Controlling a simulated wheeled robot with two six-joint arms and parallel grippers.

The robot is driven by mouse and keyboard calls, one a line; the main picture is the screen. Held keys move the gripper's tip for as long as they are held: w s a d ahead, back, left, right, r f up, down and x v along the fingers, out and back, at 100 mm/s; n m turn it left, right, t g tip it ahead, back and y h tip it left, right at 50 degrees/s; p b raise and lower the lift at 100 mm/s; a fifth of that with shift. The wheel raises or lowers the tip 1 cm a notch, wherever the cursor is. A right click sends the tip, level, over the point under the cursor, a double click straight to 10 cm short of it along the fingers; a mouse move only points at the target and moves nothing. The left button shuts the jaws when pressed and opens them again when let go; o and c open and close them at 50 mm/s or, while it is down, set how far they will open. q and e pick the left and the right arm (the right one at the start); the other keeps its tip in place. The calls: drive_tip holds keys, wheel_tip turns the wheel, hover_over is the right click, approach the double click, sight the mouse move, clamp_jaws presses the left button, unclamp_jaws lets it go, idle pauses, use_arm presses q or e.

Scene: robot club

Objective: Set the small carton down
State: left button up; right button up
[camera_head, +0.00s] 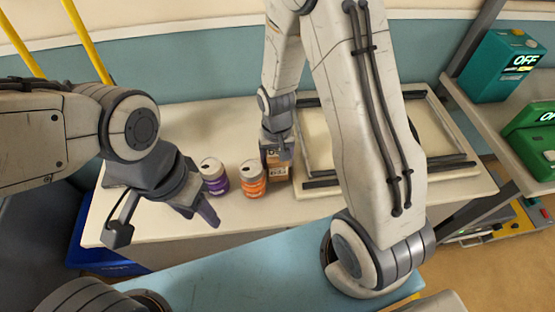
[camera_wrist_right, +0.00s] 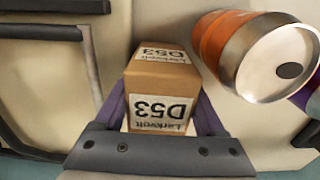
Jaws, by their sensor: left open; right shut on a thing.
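The small carton is a brown box (camera_head: 277,172) with a white label. In the right wrist view the carton (camera_wrist_right: 158,75) shows its "D53" label upside down. My right gripper (camera_head: 277,152) is shut on the carton, with a purple finger on each side of it. Whether the carton touches the table beneath is hard to tell. My left gripper (camera_head: 163,222) is open and empty, over the left front part of the table, left of the jars.
An orange jar (camera_head: 252,179) stands close beside the carton, and a purple jar (camera_head: 214,176) stands further left. A dark-barred frame (camera_head: 318,160) lies right of the carton on the white table (camera_head: 150,130).

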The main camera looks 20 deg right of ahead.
drive_tip(key=shift+f, duration=0.2)
drive_tip(key=o, duration=1.5)
